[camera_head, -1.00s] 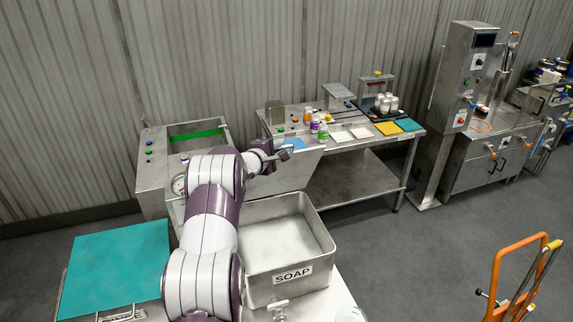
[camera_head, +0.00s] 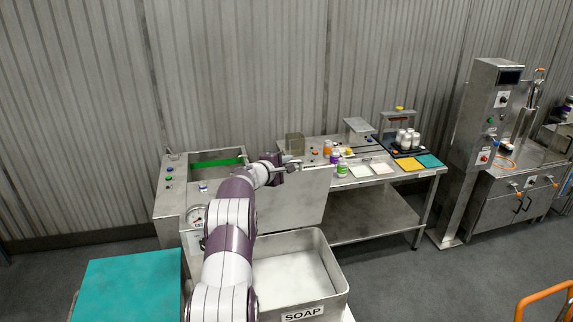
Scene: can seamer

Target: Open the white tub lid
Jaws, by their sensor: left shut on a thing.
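A steel tub unit (camera_head: 172,200) with an open top and a green strip inside stands at centre left. My left arm covers part of the tub's front. My right gripper is not in view.
An open steel bin marked SOAP (camera_head: 300,275) stands in front, close to my left arm. A teal-topped surface (camera_head: 130,285) is at the lower left. A steel table (camera_head: 375,212) with bottles and coloured mats stands behind right.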

